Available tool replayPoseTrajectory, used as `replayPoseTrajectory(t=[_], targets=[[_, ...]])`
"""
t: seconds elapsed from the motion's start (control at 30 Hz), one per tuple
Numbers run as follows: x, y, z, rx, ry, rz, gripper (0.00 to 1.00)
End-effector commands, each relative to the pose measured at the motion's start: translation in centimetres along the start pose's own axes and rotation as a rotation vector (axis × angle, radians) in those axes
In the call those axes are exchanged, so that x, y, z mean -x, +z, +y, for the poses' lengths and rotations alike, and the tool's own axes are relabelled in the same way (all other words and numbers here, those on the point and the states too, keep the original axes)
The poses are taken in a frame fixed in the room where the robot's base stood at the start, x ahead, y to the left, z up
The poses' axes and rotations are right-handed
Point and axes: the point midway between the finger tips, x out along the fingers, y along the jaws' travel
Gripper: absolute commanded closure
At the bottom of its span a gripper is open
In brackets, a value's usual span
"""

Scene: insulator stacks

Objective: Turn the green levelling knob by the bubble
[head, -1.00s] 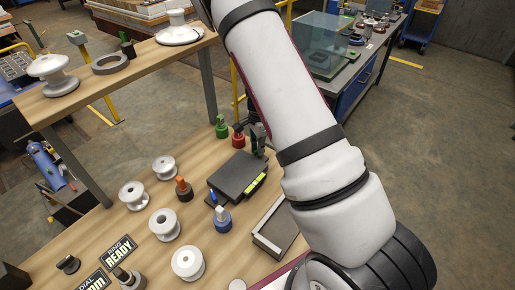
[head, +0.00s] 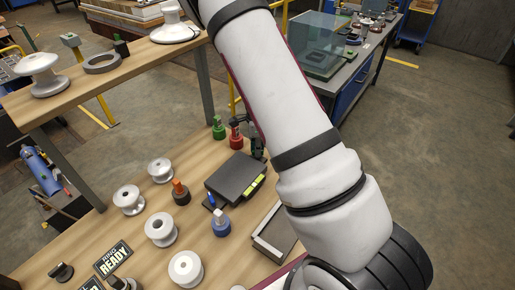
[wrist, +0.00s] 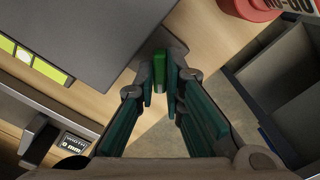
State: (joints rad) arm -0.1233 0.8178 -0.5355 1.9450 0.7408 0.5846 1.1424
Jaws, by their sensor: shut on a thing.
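The dark flat levelling plate (head: 236,178) lies on the wooden bench, with a yellow-green bubble strip (head: 256,185) along its right side. In the wrist view the plate (wrist: 110,35) fills the upper left and the bubble strip (wrist: 32,62) is at the far left. My gripper (wrist: 168,80) is at the plate's corner, its fingers shut on the green knob (wrist: 173,65). The knob stands between the fingertips and is partly covered by them. In the head view my arm hides most of the gripper, and I cannot make out the knob there.
Red (head: 236,140) and green (head: 218,130) pieces stand behind the plate. A blue piece (head: 221,226) and an orange-topped piece (head: 180,193) stand in front and left, with several white insulators. An open tray (head: 272,240) lies right of these. A shelf (head: 130,65) overhangs the left.

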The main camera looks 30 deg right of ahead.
Motion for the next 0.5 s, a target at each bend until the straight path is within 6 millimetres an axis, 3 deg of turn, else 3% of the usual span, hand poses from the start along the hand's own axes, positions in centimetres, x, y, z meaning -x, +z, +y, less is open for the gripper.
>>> replayPoseTrajectory(t=[0.17, 0.2, 0.27, 0.5], targets=[[0.06, 0.0, -0.05, 0.001, -0.001, 0.0, 1.0], [0.06, 0.0, -0.05, 0.001, -0.001, 0.0, 0.86], [0.06, 0.0, -0.05, 0.001, -0.001, 0.0, 0.72], [0.02, 0.01, 0.0, 0.002, 0.0, 0.0, 0.7]])
